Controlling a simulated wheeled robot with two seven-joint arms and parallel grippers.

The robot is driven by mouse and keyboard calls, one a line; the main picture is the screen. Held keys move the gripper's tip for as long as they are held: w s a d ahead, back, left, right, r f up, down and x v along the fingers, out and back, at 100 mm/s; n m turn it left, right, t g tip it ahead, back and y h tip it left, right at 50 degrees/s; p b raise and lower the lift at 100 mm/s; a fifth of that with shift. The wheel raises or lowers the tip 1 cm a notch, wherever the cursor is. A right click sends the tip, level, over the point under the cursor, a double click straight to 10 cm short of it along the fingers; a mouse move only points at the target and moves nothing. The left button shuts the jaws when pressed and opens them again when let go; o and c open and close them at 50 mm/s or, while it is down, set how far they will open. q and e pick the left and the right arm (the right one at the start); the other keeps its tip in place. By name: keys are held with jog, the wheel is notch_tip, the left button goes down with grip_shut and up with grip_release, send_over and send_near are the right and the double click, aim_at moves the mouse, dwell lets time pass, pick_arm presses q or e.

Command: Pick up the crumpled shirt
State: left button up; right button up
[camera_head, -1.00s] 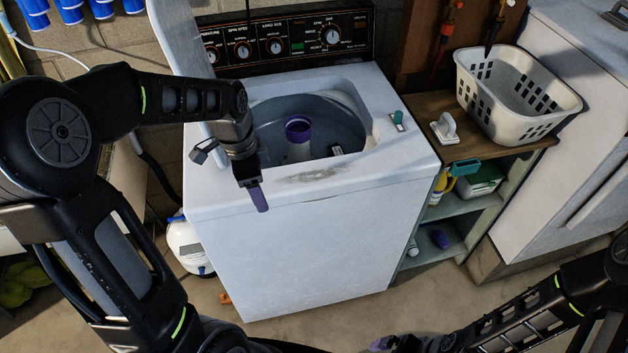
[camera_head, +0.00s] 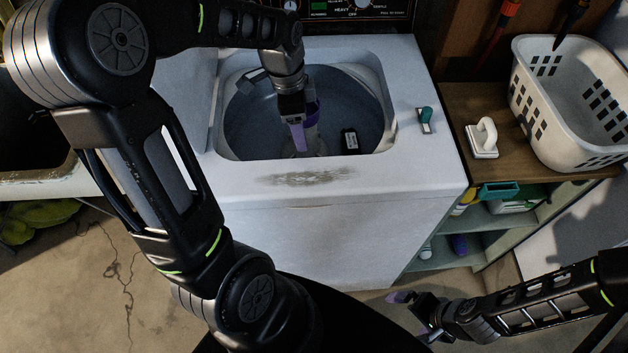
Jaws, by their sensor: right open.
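A crumpled yellow-green cloth (camera_head: 40,220), which looks like the shirt, lies on the floor under the sink at the left edge. Its upper part is in shadow. My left gripper (camera_head: 299,138) points down into the open tub of the white washer (camera_head: 340,225), far from the cloth. Its purple fingertip shows in front of the tub's agitator, and I cannot tell how wide its jaws are. My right gripper (camera_head: 413,312) is open at the lower right, in front of the washer and low. It holds nothing that I can see.
A dark sink basin (camera_head: 60,187) stands above the cloth. A wooden-topped shelf (camera_head: 455,105) with a white brush (camera_head: 484,138) and a white laundry basket (camera_head: 560,150) is at the right. Bare concrete floor (camera_head: 90,290) lies at the lower left.

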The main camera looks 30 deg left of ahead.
pick_arm(q)
jog(key=f+b, duration=1)
jog(key=f, duration=0.1)
jog(key=f+b, duration=0.5)
jog(key=f, duration=0.1)
jog(key=shift+w+b, duration=0.3)
jog(key=shift+r, duration=0.15)
jog(key=shift+d+f, duration=0.1)
jog(key=shift+f, duration=1.2)
jog(key=f, duration=0.5)
jog(key=shift+w+d+f, duration=0.1)
jog(key=shift+w+d, duration=0.1)
jog(key=shift+d, duration=0.1)
jog(key=shift+c, duration=0.2)
